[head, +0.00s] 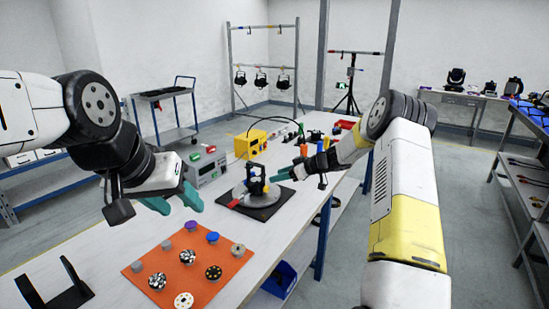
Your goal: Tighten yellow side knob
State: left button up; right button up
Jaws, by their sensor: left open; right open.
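A dark fixture (256,182) stands upright on a round grey base (242,193) on a black mat (262,212) at the middle of the white workbench. It has small yellowish and blue details, but a yellow side knob cannot be made out clearly at this size. My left gripper (174,201), with teal fingers, is open and empty above the bench, left of the fixture and apart from it. My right gripper (280,174), also teal-fingered, is open just right of the fixture; whether it touches is unclear.
An orange mat (205,257) with several round knobs lies at the front of the workbench (110,255). A black bracket (66,290) stands front left. A grey instrument (206,167) and a yellow box (250,143) stand behind the fixture. A blue bin (279,279) sits below the bench edge.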

jog(key=s+a+r+m+g+h, duration=0.2)
jog(key=s+r, duration=1.2)
